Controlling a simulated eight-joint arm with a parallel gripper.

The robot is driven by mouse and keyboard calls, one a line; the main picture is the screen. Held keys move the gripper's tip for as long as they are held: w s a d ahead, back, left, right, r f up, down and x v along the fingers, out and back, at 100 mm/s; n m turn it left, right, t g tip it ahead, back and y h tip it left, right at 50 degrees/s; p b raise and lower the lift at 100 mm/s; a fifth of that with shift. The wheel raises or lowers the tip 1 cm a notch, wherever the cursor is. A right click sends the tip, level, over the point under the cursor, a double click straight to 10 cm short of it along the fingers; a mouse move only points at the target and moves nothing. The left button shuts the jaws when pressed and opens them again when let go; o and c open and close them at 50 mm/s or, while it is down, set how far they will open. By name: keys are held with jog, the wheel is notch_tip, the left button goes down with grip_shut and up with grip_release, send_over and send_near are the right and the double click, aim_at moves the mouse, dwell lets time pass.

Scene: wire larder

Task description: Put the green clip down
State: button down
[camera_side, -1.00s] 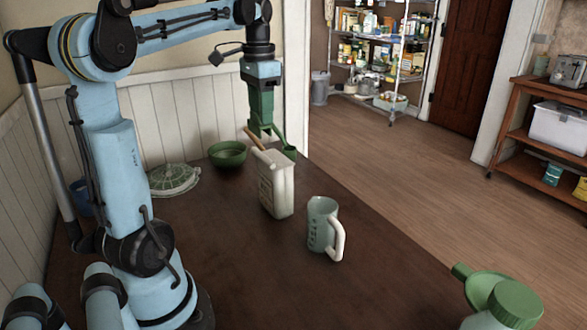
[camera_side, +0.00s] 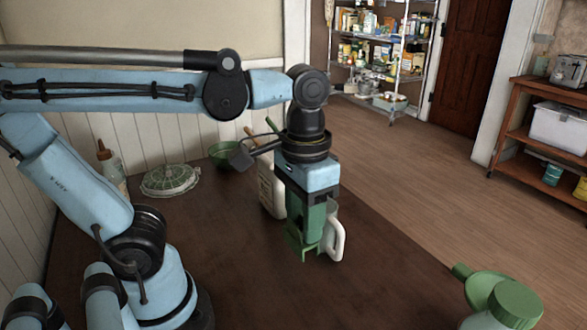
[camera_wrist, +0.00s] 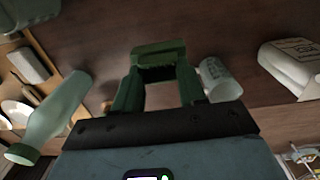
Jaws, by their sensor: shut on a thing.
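The green clip (camera_wrist: 158,54) is held between the fingertips of my gripper (camera_wrist: 159,76) in the wrist view. In the side view my gripper (camera_side: 307,238) points down over the dark table (camera_side: 230,260), and the clip (camera_side: 301,252) shows as a green shape at its lower end. The clip is low over the table; I cannot tell if it touches. My gripper is of a similar green, so the edges of the clip blur into the fingers.
A cream container (camera_side: 268,190) and a green bowl (camera_side: 224,155) stand behind. A green-capped bottle (camera_side: 505,305) is at the front right. The table's front middle is clear.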

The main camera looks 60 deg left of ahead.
jog(key=s+d+f, duration=0.4)
jog(key=s, duration=0.1)
jog(key=shift+w+a+f, duration=0.9)
jog(key=shift+a+f, duration=0.75)
jog(key=shift+f, duration=0.1)
jog(key=shift+w+a+f, duration=0.95)
jog(key=shift+a+f, duration=0.65)
jog(key=shift+f, duration=0.15)
jog(key=shift+w+a+f, duration=0.9)
jog(key=shift+a+f, duration=0.75)
jog(key=shift+f, duration=0.1)
jog(key=shift+f, duration=0.15)
jog(key=c, duration=0.6)
grip_release()
jog(key=shift+c, duration=0.2)
jog(key=shift+r, duration=0.2)
